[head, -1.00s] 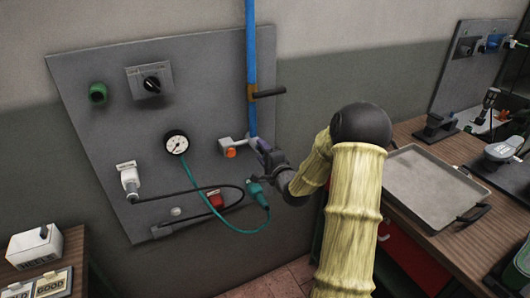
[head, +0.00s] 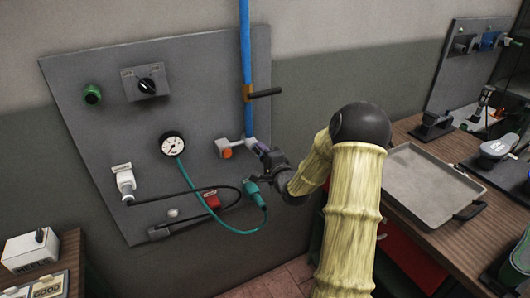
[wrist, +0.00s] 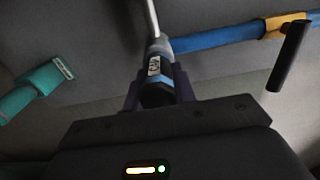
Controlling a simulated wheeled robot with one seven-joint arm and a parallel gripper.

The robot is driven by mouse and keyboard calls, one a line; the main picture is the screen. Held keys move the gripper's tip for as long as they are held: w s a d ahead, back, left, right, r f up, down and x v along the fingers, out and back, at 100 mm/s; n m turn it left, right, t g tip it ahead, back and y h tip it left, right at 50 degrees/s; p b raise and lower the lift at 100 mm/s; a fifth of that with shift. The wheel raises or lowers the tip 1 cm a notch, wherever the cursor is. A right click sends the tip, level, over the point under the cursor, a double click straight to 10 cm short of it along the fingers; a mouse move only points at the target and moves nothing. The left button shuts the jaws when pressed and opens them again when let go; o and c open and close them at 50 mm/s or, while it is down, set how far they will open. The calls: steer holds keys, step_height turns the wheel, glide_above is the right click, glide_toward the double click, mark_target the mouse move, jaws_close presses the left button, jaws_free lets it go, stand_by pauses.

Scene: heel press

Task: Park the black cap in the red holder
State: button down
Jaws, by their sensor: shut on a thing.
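My gripper (head: 263,151) is at the lower end of the blue pipe, on the panel's right side. In the wrist view its purple fingers (wrist: 131,97) are shut on a dark cylinder with a blue band and a small white label, which looks like the black cap (wrist: 157,94). The cap is in line with the grey pipe fitting (wrist: 158,45); I cannot tell whether it is still seated on it. In the head view the fingers mostly hide the cap. The red holder (head: 212,200) is on the lower panel, left of and below my gripper, with a black cable close by.
A teal connector (head: 254,190) hangs just below my gripper on a teal hose from the gauge (head: 172,145). An orange knob (head: 226,153) sits left of the gripper. A black lever (head: 266,92) sticks out from the blue pipe (head: 245,60). A tray (head: 425,180) lies on the right bench.

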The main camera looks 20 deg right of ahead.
steer(key=shift+s+a+y, duration=0.1)
steer(key=shift+a+y, duration=0.2)
steer(key=shift+a, duration=0.4)
steer(key=shift+s, duration=0.6)
steer(key=shift+s+d, duration=0.4)
steer(key=shift+s, duration=1.75)
steer(key=shift+s+d, duration=0.1)
steer(key=shift+s, duration=0.15)
steer(key=shift+s, duration=0.15)
